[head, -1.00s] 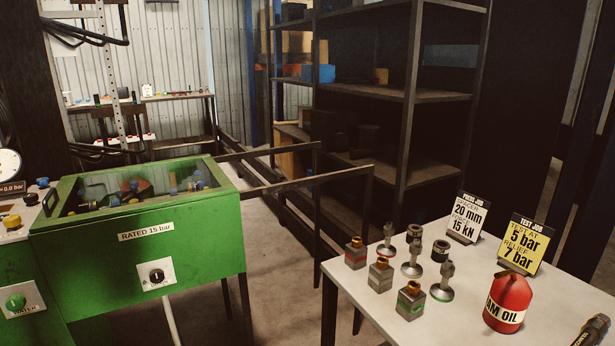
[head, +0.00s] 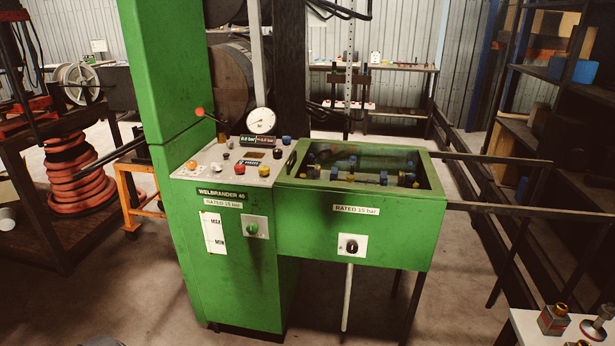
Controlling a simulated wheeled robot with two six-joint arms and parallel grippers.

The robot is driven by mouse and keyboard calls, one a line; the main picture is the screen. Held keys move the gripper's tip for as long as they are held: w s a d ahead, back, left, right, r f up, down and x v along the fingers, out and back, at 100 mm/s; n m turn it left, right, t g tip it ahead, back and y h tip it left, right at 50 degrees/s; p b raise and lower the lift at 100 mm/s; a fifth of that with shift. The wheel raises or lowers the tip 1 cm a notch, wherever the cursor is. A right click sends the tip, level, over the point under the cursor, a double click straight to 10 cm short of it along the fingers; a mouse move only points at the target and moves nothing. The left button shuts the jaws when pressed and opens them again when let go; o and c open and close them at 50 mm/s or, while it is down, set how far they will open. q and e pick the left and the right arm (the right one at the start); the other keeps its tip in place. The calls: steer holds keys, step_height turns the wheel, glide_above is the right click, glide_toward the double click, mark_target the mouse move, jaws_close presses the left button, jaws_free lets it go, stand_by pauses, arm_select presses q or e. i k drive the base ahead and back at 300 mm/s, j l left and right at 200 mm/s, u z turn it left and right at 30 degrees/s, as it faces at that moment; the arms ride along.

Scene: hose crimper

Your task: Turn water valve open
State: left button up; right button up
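The water valve (head: 252,229) is a green round knob on a pale square plate. It sits on the front of the green machine cabinet (head: 232,285), near the middle of the head view. The plate's lettering is too small to read now, but in the earlier head frame it reads as WATER. I cannot tell the knob's turned position. Neither of my grippers can be made out in the head view, and nothing is seen touching the valve.
A green tank (head: 318,240) marked RATED 15 bar adjoins on the right, with a black knob (head: 351,246) on its front. A control panel (head: 220,158) and gauge (head: 261,121) are above the valve. A table corner (head: 530,325) is at bottom right. Floor in front is largely clear.

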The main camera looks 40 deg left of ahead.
mark_target(252, 228)
steer(key=u, duration=1.6)
